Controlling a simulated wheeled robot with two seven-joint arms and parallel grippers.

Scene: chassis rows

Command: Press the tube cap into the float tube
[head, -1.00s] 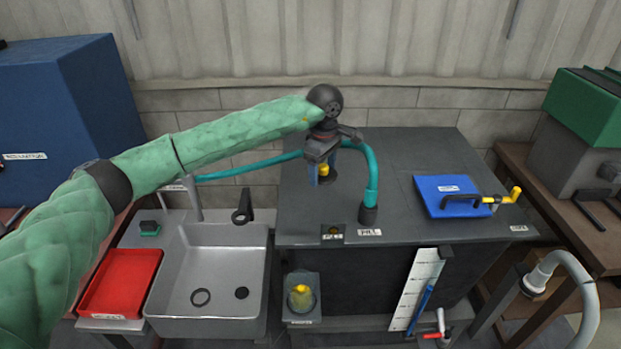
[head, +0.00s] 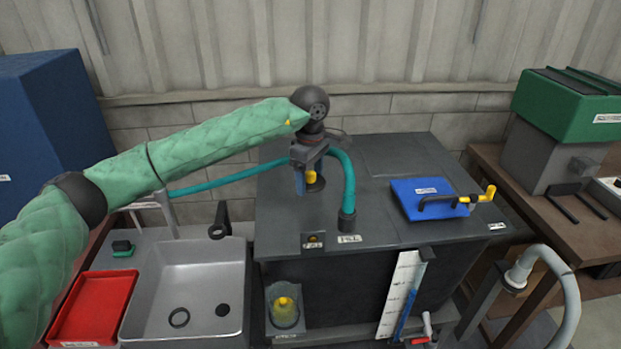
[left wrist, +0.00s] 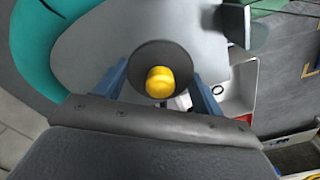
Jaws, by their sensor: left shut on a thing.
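My left gripper (head: 308,185) points down over the back left of the dark tank top, beside the teal hose. Its blue fingers are shut on the tube cap (left wrist: 158,82), a dark round disc with a yellow knob. The cap also shows in the head view (head: 315,187), at the fingertips. I cannot tell whether it touches the tank top. A clear tube (head: 276,309), apparently the float tube, stands on a small grey ledge at the tank's front, with a yellow piece inside. My right gripper is not in view.
The teal hose (head: 349,190) enters the tank top just right of the gripper. A blue plate (head: 425,203) with a black and yellow handle lies at the right. A sink (head: 190,285) and red tray (head: 90,305) stand at the left. The middle of the tank top is clear.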

